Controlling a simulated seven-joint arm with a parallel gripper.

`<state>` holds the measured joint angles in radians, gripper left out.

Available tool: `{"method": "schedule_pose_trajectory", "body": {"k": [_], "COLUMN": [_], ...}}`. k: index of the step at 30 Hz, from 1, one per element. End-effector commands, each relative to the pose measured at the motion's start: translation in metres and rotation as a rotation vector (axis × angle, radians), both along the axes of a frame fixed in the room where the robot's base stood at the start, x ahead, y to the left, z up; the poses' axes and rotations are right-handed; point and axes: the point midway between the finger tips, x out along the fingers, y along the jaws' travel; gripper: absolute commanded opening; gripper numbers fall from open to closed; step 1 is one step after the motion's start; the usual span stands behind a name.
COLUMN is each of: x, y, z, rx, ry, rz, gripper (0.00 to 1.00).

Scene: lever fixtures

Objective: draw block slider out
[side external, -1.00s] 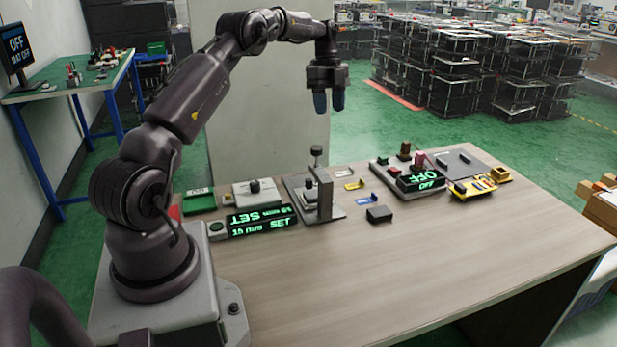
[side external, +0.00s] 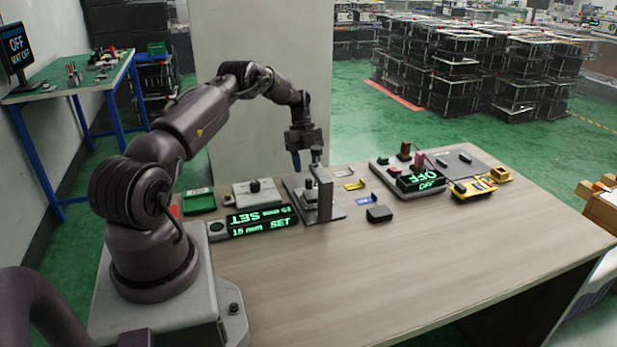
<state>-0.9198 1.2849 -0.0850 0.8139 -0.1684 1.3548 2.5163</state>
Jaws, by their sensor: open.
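A grey metal fixture (side external: 335,211) with an upright post and a small block on its base stands at the middle back of the table. I cannot tell for certain which part is the block slider. My gripper (side external: 303,164) points down just above and behind this fixture, beside the top of the post. It is open and empty. The post and its knob partly hide the fingers, so I cannot tell whether they touch anything.
The table front (side external: 400,265) is clear.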

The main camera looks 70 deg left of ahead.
Motion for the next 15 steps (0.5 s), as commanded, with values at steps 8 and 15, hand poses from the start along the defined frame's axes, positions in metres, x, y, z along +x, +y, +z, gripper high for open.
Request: {"method": "schedule_pose_trajectory", "body": {"k": [8,15], "x": [0.000,0.000], "y": [-0.013,-0.015], "z": [-0.032,-0.036], "rx": [0.000,0.001], "ry": [0.001,0.000], "rz": [0.001,0.001], "gripper": [0.45,0.45]}}
